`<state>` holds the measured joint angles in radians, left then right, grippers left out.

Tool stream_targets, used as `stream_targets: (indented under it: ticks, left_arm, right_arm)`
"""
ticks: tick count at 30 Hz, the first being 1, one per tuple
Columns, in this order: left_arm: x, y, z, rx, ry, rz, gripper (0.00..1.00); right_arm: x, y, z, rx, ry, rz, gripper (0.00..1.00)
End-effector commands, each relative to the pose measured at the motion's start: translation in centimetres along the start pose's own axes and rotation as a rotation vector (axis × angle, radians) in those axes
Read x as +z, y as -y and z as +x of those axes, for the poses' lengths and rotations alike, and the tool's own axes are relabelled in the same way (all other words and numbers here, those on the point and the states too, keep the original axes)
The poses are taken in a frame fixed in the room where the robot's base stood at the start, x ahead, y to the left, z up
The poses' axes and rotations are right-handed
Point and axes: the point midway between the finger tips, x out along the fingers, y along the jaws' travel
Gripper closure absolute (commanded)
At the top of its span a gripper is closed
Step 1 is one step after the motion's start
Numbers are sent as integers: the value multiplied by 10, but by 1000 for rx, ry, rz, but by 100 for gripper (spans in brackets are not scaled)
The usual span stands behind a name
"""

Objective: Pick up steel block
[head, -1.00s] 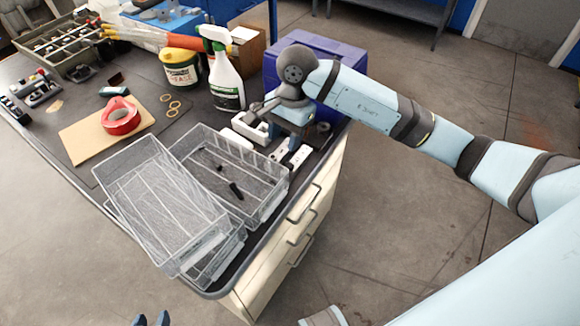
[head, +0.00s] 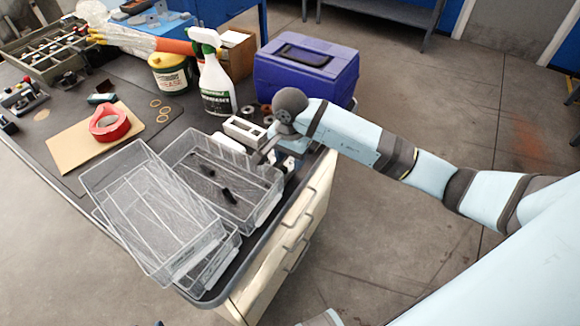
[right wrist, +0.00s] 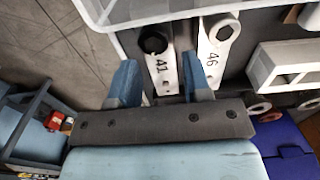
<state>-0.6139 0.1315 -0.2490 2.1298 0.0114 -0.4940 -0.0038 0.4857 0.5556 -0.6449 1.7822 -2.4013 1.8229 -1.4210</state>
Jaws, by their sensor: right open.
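A pale block with rectangular openings (head: 245,131) lies on the bench between the spray bottle and my right arm. It also shows at the right of the right wrist view (right wrist: 285,66). It may be the steel block, but I cannot tell its material. My right gripper (head: 267,153) is open, low over the bench beside the wire tray. In the right wrist view its fingers (right wrist: 160,82) are apart, with a white tag marked 41 (right wrist: 160,66) showing between them; the block is to their right, untouched. Of my left gripper, only a possible sliver shows at the bottom edge.
Mesh trays (head: 150,205) stand left of the right gripper, one holding black pieces. A spray bottle (head: 216,90), a purple box (head: 305,70) and a tub (head: 172,75) stand behind. A second tag, marked 46 (right wrist: 214,45), lies beside the first.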

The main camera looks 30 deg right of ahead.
Motion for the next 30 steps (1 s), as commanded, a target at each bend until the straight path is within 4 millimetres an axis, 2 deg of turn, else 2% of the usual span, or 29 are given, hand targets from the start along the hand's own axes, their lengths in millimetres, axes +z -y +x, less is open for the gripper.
stream_targets:
  ticks: [4,12,14,18,30]
  left_arm:
    - [1,0,1,0,0,1,57]
    - [0,0,1,0,-2,2,57]
    - [0,0,1,1,-2,2,57]
    - [0,0,1,1,-3,2,57]
    - [-1,0,0,1,-3,1,57]
  right_arm:
    - [0,0,18,0,2,1,55]
    - [0,0,20,-1,0,-1,55]
    - [0,0,20,-1,0,0,67]
    - [0,0,20,-1,0,0,99]
    - [0,1,15,-3,0,0,100]
